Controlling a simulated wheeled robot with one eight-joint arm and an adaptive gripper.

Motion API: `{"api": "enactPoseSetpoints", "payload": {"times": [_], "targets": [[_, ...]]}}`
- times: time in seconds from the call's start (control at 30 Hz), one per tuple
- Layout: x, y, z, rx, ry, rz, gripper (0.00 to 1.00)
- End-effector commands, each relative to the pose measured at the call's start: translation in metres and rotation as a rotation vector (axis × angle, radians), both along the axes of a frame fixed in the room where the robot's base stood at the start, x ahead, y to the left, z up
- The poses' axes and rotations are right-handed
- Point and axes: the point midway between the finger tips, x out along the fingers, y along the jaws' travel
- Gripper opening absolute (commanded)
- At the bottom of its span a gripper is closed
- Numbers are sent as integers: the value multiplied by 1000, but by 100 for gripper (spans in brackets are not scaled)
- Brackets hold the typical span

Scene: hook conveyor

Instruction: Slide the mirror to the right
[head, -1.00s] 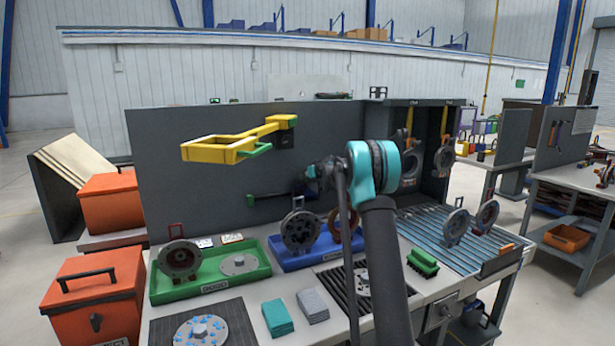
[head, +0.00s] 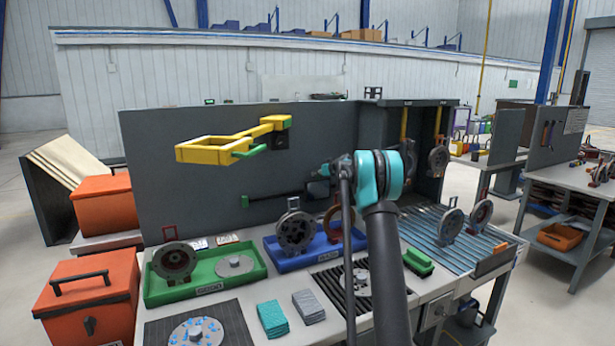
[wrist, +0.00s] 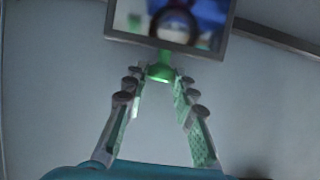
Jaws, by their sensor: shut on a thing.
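The mirror (wrist: 175,20) fills the top middle of the wrist view. It has a dark frame, and its glass reflects something blue and a round ring. A green handle (wrist: 160,72) hangs from its lower edge. My gripper (wrist: 160,82) has its two fingers closed in on this handle at their tips. In the head view a dark horizontal rail (head: 280,196) with a green end (head: 245,201) runs along the grey back panel. A dark square piece at its right, by my wrist, looks like the mirror; my arm partly hides this spot.
A yellow bracket (head: 215,148) juts from the panel (head: 160,130) above the rail's left part. Below stand a green tray (head: 205,288) and a blue tray (head: 270,250) with ring parts. A dark cabinet with hanging parts (head: 438,160) stands right of my arm.

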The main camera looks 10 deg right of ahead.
Motion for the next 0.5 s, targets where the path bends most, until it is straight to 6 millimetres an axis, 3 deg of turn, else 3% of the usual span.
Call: {"api": "enactPoseSetpoints", "payload": {"times": [0.03,0.2,0.5], "targets": [[5,-17,0,0,0,-4,0],[19,-59,0,1,0,-4,0],[33,-103,0,0,0,-1,0]]}}
